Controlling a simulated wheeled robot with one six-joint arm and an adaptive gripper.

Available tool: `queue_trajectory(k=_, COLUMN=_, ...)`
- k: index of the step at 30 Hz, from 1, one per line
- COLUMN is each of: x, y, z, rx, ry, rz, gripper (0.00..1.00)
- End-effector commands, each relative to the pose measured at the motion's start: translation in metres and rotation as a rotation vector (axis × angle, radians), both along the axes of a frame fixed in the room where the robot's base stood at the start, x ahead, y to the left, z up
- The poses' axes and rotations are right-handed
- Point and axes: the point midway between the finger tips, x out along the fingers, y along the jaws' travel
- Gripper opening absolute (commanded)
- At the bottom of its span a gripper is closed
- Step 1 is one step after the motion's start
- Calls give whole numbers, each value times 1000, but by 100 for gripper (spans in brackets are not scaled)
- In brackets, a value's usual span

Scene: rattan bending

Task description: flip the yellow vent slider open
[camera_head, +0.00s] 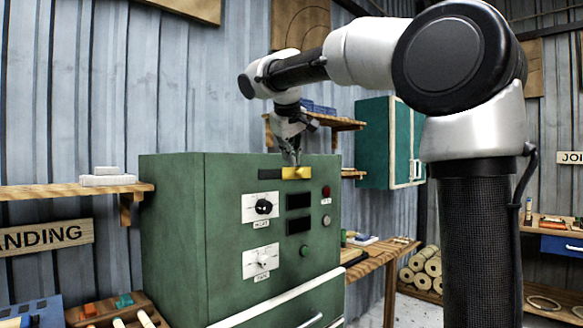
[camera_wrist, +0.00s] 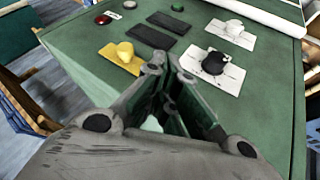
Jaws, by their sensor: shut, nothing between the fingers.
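In the wrist view my gripper (camera_wrist: 167,72) is just right of the yellow plate, with a visible offset from the knob. I cannot tell whether a fingertip touches the cabinet.
The cabinet front also has a black knob (camera_head: 264,207), a white knob (camera_head: 262,261), dark displays (camera_head: 298,200) and a red button (camera_head: 326,191). A wooden shelf (camera_head: 70,191) is at left, a workbench (camera_head: 380,254) at right. The space above the cabinet's left part is clear.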

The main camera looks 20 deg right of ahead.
Motion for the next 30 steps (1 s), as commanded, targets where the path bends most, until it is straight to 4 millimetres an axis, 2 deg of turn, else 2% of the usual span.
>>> queue_trajectory(k=3, x=-9, y=5, z=14, rx=0, ry=-3, rz=1, gripper=0)
queue_trajectory(k=7, x=-15, y=7, z=20, rx=0, ry=-1, rz=0, gripper=0)
queue_trajectory(k=24, x=-14, y=10, z=22, rx=2, ry=-6, rz=13, gripper=0)
queue_trajectory(k=26, x=-13, y=15, z=11, rx=18, ry=8, rz=29, gripper=0)
queue_trajectory(k=29, x=-18, y=24, z=-33, rx=45, ry=76, rz=57, gripper=0)
queue_trajectory(k=30, x=-30, y=26, z=-57, rx=66, ry=113, rz=71, gripper=0)
